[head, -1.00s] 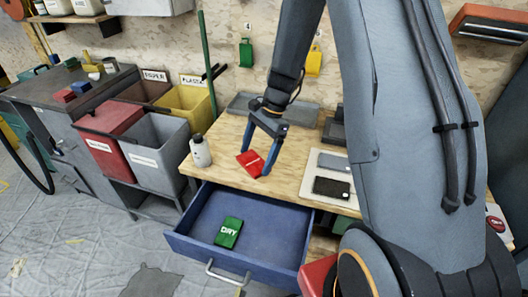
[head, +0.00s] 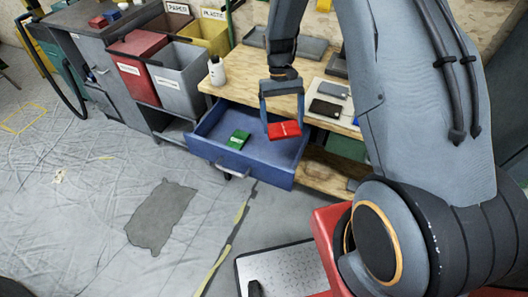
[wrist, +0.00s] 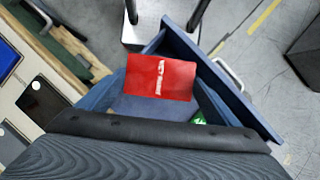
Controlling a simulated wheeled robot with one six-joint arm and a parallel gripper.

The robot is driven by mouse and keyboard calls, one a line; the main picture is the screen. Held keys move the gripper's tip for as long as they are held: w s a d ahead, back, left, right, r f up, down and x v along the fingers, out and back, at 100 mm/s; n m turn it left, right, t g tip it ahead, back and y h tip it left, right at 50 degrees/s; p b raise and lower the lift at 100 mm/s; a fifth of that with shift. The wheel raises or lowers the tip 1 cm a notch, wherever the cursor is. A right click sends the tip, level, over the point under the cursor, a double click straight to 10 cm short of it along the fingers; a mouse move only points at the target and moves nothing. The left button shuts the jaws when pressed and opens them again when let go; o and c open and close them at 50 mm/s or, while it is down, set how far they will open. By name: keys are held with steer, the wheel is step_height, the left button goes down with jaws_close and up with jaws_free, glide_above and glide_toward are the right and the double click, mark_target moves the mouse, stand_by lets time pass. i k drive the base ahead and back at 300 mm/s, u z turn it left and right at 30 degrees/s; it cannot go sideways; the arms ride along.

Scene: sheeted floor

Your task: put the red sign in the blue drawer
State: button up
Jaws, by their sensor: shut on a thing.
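The red sign (head: 284,129), a flat card with white lettering, is held between the fingertips of my gripper (head: 283,122). It also shows in the wrist view (wrist: 160,78), where part of the drawer lies below it. My gripper is shut on the sign, above the right part of the open blue drawer (head: 240,168). The drawer is pulled out from under the wooden workbench. A green sign (head: 238,139) lies flat inside the drawer, left of the red sign; only a bit of it shows in the wrist view.
A white bottle (head: 217,71) stands at the bench's left end. A black device (head: 325,107) lies on a pale board on the bench (head: 256,72). Grey and red bins (head: 178,84) stand to the left. The sheeted floor in front of the drawer is mostly clear.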

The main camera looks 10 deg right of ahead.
mark_target(265, 151)
steer(key=k, duration=0.4)
steer(key=u, duration=1.85)
steer(key=i, duration=0.85)
steer(key=z, duration=3.5)
